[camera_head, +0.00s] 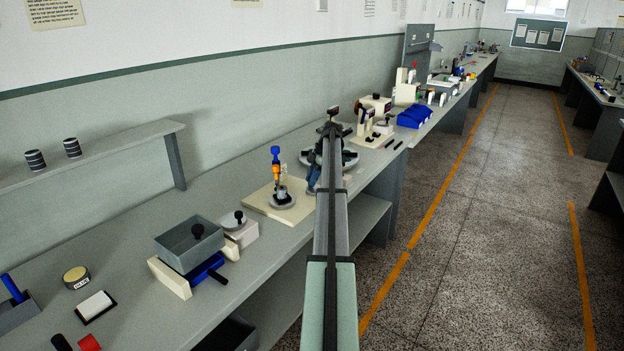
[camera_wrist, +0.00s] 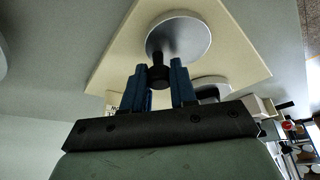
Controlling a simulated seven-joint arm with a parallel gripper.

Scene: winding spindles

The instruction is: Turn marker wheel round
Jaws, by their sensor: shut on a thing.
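In the wrist view a round grey wheel (camera_wrist: 180,35) sits on a cream board (camera_wrist: 115,65), with a black knob (camera_wrist: 159,77) near its rim. My gripper (camera_wrist: 160,84) has its blue fingers on either side of this knob and is shut on it. In the head view the cream board (camera_head: 256,203) lies on the bench with a grey disc (camera_head: 281,201) and an upright blue and orange piece (camera_head: 276,165). My gripper (camera_head: 312,185) reaches down at the board's right side; my arm hides the wheel there.
A grey box on a cream stand (camera_head: 188,245) and a small cream block with a black knob (camera_head: 240,231) stand nearer on the bench. The wall shelf (camera_head: 110,152) is at left.

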